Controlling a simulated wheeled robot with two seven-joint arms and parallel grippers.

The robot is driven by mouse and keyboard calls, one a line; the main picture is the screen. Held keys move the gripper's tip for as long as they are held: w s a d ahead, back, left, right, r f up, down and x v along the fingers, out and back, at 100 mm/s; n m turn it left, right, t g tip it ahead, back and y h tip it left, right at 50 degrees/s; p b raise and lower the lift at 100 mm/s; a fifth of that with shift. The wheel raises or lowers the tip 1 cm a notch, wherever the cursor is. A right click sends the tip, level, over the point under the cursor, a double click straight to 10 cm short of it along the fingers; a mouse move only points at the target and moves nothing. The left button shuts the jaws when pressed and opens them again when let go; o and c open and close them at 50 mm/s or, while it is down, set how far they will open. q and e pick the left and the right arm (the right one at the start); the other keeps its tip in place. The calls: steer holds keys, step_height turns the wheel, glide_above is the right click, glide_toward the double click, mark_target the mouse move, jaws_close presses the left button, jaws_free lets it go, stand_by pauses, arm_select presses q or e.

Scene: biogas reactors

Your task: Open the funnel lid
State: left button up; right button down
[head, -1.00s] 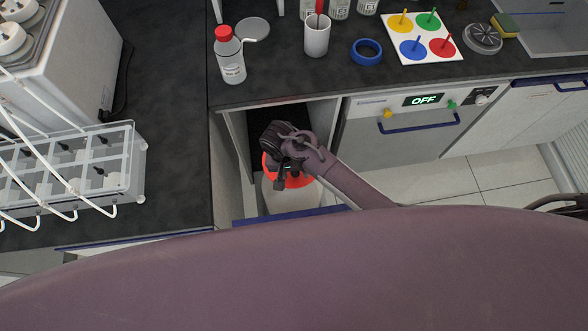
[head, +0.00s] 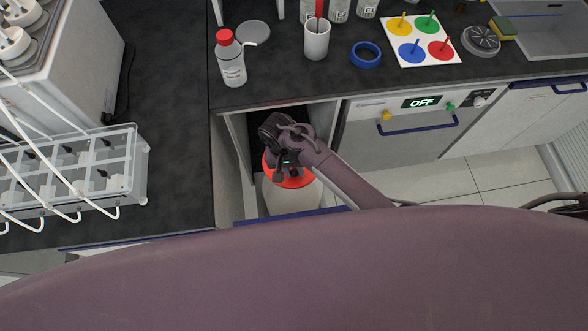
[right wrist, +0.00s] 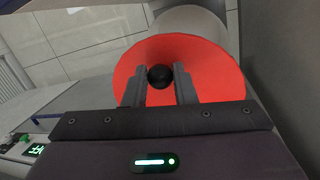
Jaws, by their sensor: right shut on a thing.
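The funnel lid (head: 300,181) is an orange-red disc on top of a whitish container (head: 292,198) standing in the open cabinet below the worktop. In the right wrist view the lid (right wrist: 213,78) fills the upper middle, with a round black knob (right wrist: 160,76) at its centre. My right gripper (head: 288,174) is over the lid. In the right wrist view its two fingers (right wrist: 159,70) are on either side of the knob, shut on it. The lid lies on the container, and I see no clear gap between them. My arm hides part of the lid. My left gripper is not in view.
The dark worktop (head: 290,82) edge runs above the open cabinet. A red-capped bottle (head: 231,60), a white cup (head: 316,40) and a blue ring (head: 366,54) stand on it. A dishwasher front (head: 362,139) is to the right. A clear rack (head: 128,170) stands at left.

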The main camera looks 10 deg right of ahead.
steer(key=shift+g, duration=0.3)
steer(key=w+r+p, duration=0.2)
steer(key=r, duration=0.1)
steer(key=r+p, duration=0.1)
steer(key=shift+w+a+r, duration=0.1)
steer(key=shift+w+r, duration=0.25)
steer(key=shift+w, duration=0.05)
steer(key=shift+w+r+g, duration=0.5)
steer(key=shift+r+g, duration=0.05)
steer(key=shift+g, duration=0.15)
steer(key=shift+w+r, duration=0.45)
steer(key=shift+w, duration=0.2)
steer(key=c, duration=1.5)
jaws_free()
steer(key=o, duration=0.3)
steer(key=shift+s, duration=0.1)
